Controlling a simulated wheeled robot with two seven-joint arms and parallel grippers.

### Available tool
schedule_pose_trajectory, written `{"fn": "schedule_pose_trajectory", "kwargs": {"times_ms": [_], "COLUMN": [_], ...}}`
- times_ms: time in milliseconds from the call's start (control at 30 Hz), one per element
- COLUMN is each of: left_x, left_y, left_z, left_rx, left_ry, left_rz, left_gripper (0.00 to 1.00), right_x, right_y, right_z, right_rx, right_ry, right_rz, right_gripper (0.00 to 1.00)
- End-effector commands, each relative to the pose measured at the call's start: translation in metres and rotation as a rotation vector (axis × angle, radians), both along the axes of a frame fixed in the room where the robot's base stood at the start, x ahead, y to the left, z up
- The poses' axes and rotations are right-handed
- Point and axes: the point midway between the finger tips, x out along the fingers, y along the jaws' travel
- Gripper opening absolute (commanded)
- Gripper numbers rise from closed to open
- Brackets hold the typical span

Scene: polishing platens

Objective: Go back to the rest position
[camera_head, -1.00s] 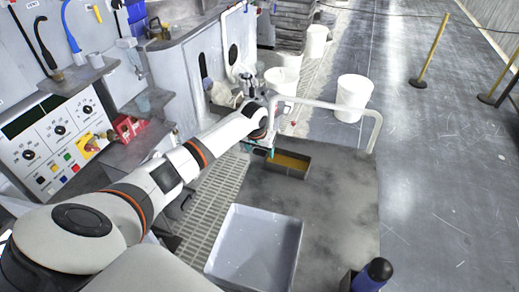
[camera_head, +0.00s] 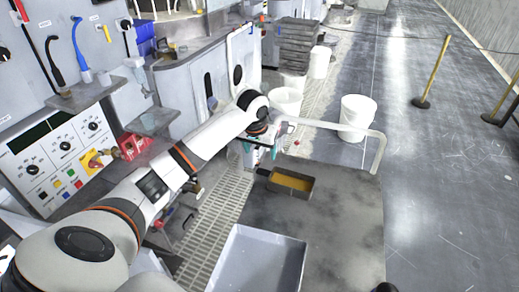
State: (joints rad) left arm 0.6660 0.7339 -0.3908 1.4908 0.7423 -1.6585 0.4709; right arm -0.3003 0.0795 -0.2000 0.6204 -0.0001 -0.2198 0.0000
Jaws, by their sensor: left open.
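My left arm reaches in from the lower left. Its left gripper (camera_head: 261,154) hangs over the left edge of the grey work surface (camera_head: 325,223), just behind and left of a small dark tray with yellow-brown contents (camera_head: 291,181). Its teal-tipped fingers point down and are apart, with nothing seen between them. The arm's wrist hides part of what lies behind. My right gripper is not in view.
A grey-white empty bin (camera_head: 258,262) stands at the front of the surface. A pale rail (camera_head: 340,126) crosses its far side. White buckets (camera_head: 357,117) stand beyond. A control panel (camera_head: 58,152) is at left. Open floor lies to the right.

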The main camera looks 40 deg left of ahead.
Motion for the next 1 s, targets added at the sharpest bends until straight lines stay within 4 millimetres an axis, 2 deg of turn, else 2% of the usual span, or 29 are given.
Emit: {"fn": "schedule_pose_trajectory", "kwargs": {"times_ms": [133, 667, 1000], "left_x": [-0.002, -0.002, -0.002], "left_y": [0.000, 0.000, 0.000], "left_z": [0.006, 0.008, 0.065], "left_rx": [0.000, 0.001, 0.001], "left_ry": [0.000, 0.000, 0.000], "left_rz": [0.000, 0.000, 0.000], "left_gripper": [0.69, 0.69, 0.69], "right_x": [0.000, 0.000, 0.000], "right_y": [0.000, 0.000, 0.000], "right_z": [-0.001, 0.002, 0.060], "right_rx": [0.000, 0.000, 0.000], "right_ry": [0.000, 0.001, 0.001], "right_rz": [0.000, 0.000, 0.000], "right_gripper": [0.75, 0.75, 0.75]}}
